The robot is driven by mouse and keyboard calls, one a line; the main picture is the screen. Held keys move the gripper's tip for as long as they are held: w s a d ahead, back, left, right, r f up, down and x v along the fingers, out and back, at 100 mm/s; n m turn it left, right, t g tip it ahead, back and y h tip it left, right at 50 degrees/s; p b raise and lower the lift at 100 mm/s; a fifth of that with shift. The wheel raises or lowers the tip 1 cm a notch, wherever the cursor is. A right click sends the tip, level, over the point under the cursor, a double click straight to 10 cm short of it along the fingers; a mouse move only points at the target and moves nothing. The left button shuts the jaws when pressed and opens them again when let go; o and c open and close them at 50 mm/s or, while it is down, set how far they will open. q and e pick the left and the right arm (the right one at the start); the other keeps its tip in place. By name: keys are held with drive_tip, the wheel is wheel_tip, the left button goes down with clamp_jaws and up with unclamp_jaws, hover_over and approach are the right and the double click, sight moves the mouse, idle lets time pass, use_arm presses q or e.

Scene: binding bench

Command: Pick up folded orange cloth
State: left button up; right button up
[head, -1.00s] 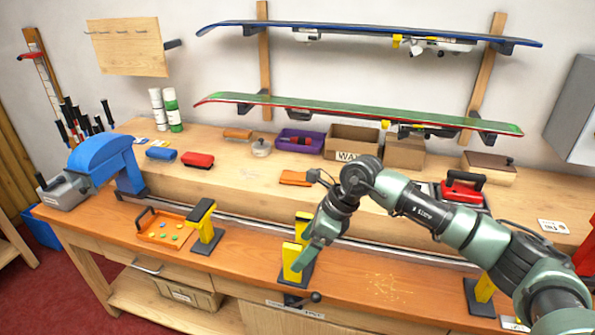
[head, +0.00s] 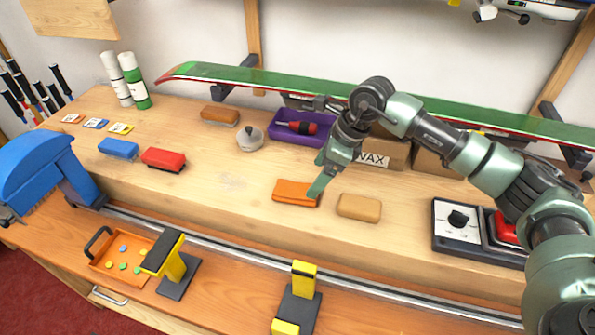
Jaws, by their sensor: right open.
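The folded orange cloth (head: 293,192) lies flat on the raised wooden shelf of the bench, near its front edge. My right gripper (head: 318,175) is open and sits just above and at the right end of the cloth. One finger reaches down beside the cloth's right end and partly overlaps it in the picture. I cannot tell whether it touches the cloth. My left gripper does not show.
A tan block (head: 359,207) lies close to the right of the cloth. Behind are a purple tray (head: 284,137) with a red tool, a round grey-lidded pot (head: 250,139) and a WAX box (head: 385,154). A red brush (head: 164,160) lies left. The shelf left of the cloth is clear.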

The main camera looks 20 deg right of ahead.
sight(303, 190)
drive_tip(key=shift+p+x, duration=0.45)
drive_tip(key=shift+x, duration=0.55)
drive_tip(key=shift+a+f+p, duration=0.2)
drive_tip(key=shift+a+p, duration=0.1)
drive_tip(key=x, duration=0.1)
drive_tip(key=p+x, duration=0.1)
drive_tip(key=x, duration=0.1)
drive_tip(key=p+x, duration=0.1)
drive_tip(key=shift+w+a+f, duration=0.15)
drive_tip(key=shift+w+f, duration=0.05)
drive_tip(key=shift+w, duration=0.2)
drive_tip(key=shift+f, duration=0.25)
drive_tip(key=c, duration=1.4)
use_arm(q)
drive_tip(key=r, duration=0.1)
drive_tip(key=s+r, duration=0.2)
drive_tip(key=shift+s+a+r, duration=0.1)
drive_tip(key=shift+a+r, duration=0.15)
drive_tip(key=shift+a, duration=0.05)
use_arm(e)
drive_tip(key=shift+c, duration=0.2)
drive_tip(key=shift+r, duration=0.15)
